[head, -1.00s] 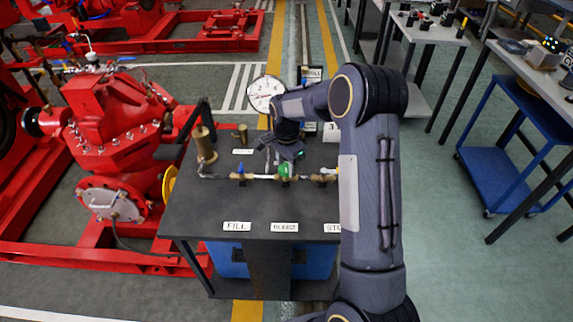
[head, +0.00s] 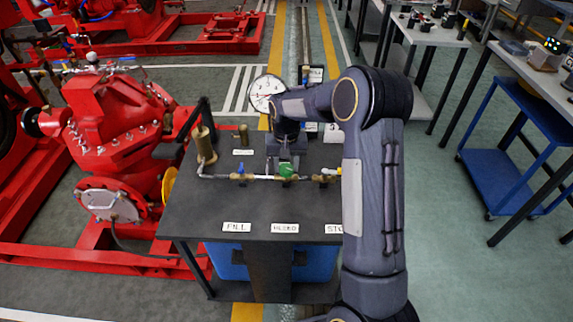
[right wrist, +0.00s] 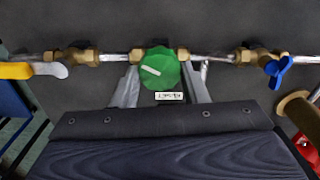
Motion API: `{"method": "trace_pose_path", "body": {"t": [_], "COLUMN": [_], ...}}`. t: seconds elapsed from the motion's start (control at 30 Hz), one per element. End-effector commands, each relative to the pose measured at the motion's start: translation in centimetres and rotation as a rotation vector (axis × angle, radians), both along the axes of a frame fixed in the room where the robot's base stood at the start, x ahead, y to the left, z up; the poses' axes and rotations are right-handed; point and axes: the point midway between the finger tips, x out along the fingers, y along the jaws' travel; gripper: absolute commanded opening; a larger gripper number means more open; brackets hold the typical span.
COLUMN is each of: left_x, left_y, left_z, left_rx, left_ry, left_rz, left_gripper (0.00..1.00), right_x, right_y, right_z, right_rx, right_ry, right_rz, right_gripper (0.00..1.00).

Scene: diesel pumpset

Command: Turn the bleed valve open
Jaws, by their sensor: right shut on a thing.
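The green bleed knob (head: 287,170) sits in the middle of the brass pipe line on the dark bench top. In the right wrist view the green knob (right wrist: 158,68) is faceted, with a white pointer mark lying slantwise. My right gripper (head: 287,161) reaches it from the far side. In the right wrist view the fingers of my right gripper (right wrist: 162,80) stand on either side of the knob, shut on it. A small label (right wrist: 169,96) shows between the fingers. My left gripper is not in view.
A blue-handled valve (head: 241,170) is left of the knob, and a brass valve (head: 325,178) is to its right. In the wrist view a yellow handle (right wrist: 15,70) shows at left. A brass cylinder (head: 204,146) and a round gauge (head: 265,93) stand on the bench.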

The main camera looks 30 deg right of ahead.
Motion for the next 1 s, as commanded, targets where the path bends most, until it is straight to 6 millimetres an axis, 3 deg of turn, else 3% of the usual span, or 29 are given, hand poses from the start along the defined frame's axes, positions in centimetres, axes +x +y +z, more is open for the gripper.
{"method": "trace_pose_path", "body": {"t": [0.6,1.0], "left_x": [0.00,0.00], "left_y": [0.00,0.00], "left_z": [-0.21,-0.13], "left_rx": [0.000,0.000], "left_ry": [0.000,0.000], "left_rz": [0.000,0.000], "left_gripper": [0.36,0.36], "right_x": [0.11,0.09], "right_y": [0.13,0.20], "right_z": [0.14,0.16], "right_rx": [-0.001,-0.001], "right_ry": [-0.003,-0.004], "right_rz": [0.583,0.880], "right_gripper": [0.17,0.17]}}
